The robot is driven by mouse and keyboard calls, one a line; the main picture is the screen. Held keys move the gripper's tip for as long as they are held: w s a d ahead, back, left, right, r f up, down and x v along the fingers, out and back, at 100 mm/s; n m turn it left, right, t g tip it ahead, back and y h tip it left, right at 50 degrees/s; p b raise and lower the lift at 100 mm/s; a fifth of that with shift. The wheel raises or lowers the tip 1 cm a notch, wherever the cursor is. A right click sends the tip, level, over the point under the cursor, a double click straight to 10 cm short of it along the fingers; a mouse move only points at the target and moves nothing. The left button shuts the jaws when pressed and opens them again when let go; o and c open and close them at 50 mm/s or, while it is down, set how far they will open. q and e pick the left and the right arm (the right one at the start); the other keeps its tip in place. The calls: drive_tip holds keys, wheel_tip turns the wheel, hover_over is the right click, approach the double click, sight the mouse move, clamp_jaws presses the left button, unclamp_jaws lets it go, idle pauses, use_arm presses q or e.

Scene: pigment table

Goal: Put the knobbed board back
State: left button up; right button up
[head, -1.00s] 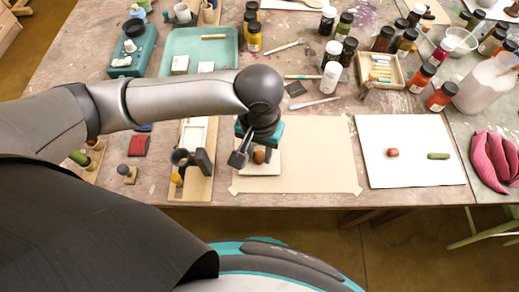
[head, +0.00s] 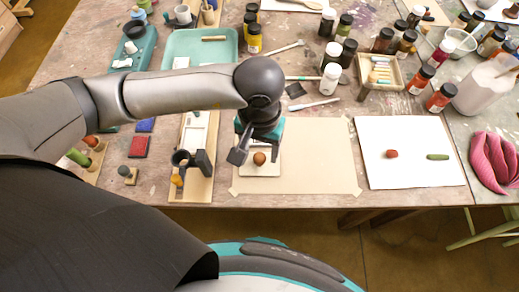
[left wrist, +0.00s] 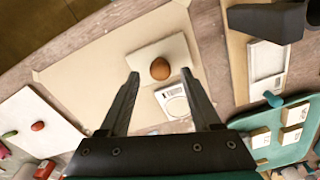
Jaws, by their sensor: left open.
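The knobbed board (head: 268,169) is a small pale board with a round brown knob (head: 259,158). It lies at the left end of the tan paper near the table's front edge. In the left wrist view the board (left wrist: 140,56) lies flat, with the knob (left wrist: 160,69) standing on it. My left gripper (head: 256,156) points down over the board. In the left wrist view its fingers (left wrist: 160,76) are spread on either side of the knob, open and empty. A white square item with a round mark (left wrist: 174,102) lies beside the board. My right gripper is out of view.
A wooden tray (head: 203,190) with a cup and dark block stands left of the paper. A white sheet (head: 405,174) with a red and a green piece lies right. Bottles crowd behind. The tan paper's middle (head: 315,160) is clear.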

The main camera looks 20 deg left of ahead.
sight(260, 157)
use_arm(q)
wheel_tip(260, 157, up, 10)
drive_tip(key=p, duration=0.1)
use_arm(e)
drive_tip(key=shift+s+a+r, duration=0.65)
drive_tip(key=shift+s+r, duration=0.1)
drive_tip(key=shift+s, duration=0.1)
